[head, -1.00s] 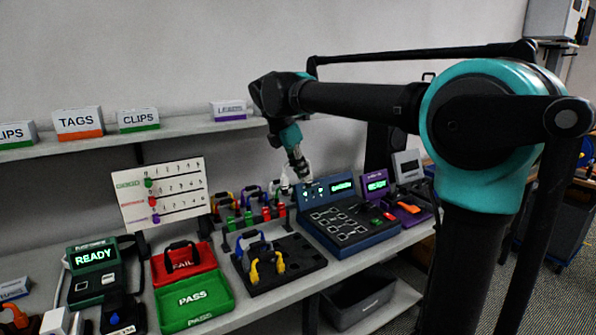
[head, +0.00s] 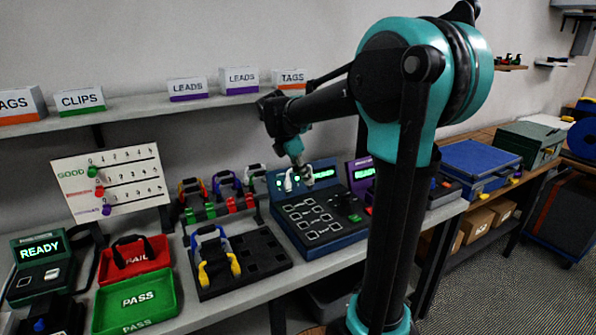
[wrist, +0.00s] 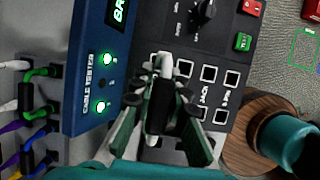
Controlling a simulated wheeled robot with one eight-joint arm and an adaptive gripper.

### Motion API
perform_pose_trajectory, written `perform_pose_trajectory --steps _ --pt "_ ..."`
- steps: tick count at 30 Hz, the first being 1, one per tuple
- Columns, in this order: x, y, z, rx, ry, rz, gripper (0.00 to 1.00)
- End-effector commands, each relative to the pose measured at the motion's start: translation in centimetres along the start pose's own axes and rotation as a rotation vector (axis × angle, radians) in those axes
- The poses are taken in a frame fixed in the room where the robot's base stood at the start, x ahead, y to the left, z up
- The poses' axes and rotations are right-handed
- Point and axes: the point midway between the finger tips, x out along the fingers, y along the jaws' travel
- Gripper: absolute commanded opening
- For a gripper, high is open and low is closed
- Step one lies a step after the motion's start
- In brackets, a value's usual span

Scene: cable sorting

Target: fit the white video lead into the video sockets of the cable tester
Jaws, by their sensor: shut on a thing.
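The white video lead (wrist: 164,66) is between the fingers of my gripper (wrist: 160,122) in the wrist view, with a dark middle part and a white end. My gripper (head: 301,176) is shut on it over the upper part of the blue cable tester (head: 322,236) in the head view. White plug ends show beside the fingertips there. In the wrist view the tester (wrist: 84,88) has rows of square, white-edged sockets (wrist: 208,73) under and right of the lead. My fingers and the lead hide some sockets. I cannot tell whether the plugs touch the panel.
A rack of coloured leads (head: 222,200) stands just left of the tester. Red FAIL (head: 134,262) and green PASS (head: 137,300) trays lie further left. A purple tester (head: 360,172) is close on the right.

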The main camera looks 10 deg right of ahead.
Motion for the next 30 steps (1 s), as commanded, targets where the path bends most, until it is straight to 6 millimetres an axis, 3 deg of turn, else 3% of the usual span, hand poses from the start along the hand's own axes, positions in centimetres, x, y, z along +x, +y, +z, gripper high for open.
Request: perform_pose_trajectory --steps 15,30 --pt "3.7 0.0 -1.6 0.0 0.0 0.0 0.0" --pt "4.2 0.0 -1.8 0.0 0.0 0.0 0.0"
